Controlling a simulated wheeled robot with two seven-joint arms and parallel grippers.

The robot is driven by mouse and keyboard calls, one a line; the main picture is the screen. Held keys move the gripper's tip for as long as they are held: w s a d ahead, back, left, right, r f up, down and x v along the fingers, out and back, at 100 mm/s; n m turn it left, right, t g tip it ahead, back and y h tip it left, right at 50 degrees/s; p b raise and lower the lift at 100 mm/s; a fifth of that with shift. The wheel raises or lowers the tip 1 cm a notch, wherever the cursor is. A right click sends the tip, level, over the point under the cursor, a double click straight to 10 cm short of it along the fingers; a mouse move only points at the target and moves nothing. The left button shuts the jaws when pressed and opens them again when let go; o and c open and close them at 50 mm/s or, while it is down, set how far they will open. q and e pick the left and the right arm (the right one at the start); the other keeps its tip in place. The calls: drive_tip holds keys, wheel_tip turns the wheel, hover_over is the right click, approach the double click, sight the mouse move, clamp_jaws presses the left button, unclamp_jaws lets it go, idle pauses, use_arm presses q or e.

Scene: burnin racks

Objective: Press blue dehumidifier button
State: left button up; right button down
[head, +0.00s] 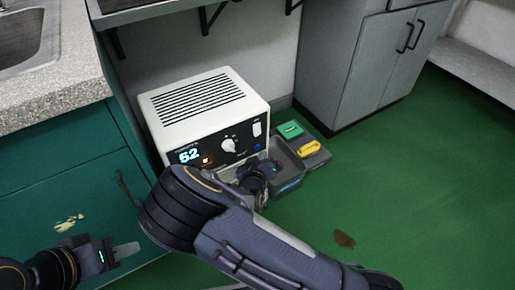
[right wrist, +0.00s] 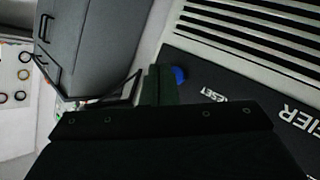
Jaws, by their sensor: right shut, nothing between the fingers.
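The dehumidifier (head: 205,112) is a white box with a slatted top and a dark front panel with a lit "52" display and a white knob. Its round blue button (right wrist: 179,75) sits on the dark panel next to a "RESET" label in the right wrist view. A small blue spot, the button (head: 257,147), shows low on the panel's right in the head view. My right gripper (head: 268,168) is shut and empty in front of the panel's lower right. Its fingertips (right wrist: 160,82) appear right beside the button; I cannot tell whether they touch it. My left gripper (head: 125,250) is away at lower left, its jaws unclear.
A grey open bin (head: 291,178) stands right of the dehumidifier, with a tray holding a green item (head: 290,129) and a yellow item (head: 310,148). A teal cabinet (head: 60,160) is at left, and a grey cabinet (head: 352,60) behind. The green floor at right is mostly clear.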

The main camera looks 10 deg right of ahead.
drive_tip(key=shift+w, duration=0.15)
drive_tip(key=shift+w+a, duration=0.15)
drive_tip(key=shift+w, duration=0.1)
drive_tip(key=shift+w+a, duration=0.15)
drive_tip(key=shift+w, duration=0.25)
idle(0.8)
drive_tip(key=shift+s, duration=0.1)
drive_tip(key=shift+s+d, duration=0.3)
drive_tip(key=shift+s, duration=0.4)
drive_tip(key=shift+s+d, duration=0.3)
drive_tip(key=shift+s, duration=0.5)
drive_tip(key=shift+s+d, duration=0.25)
drive_tip(key=shift+s, duration=0.5)
drive_tip(key=shift+s+d, duration=0.3)
drive_tip(key=shift+s, duration=0.5)
